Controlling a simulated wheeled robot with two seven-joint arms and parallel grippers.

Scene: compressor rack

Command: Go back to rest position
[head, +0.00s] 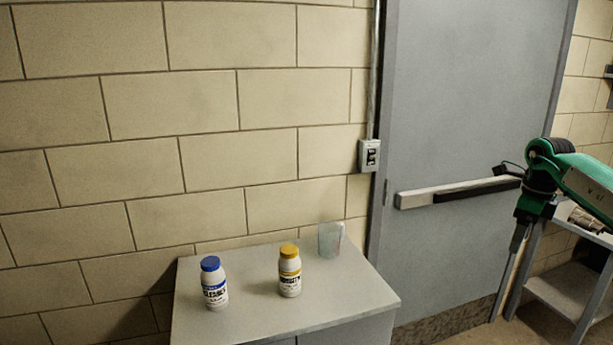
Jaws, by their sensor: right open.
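My right gripper (520,232) hangs at the right of the head view, below its green arm, in front of the grey door. It is open and seems to hold nothing. It is well to the right of the cabinet and apart from everything on it. My left gripper is not in view.
A grey cabinet (240,322) stands against the block wall. On it are a blue-capped white bottle (214,284), a yellow-capped white bottle (289,272) and a clear cup (330,240). A grey door (460,110) with a push bar is behind. A shelf unit (570,292) stands at right.

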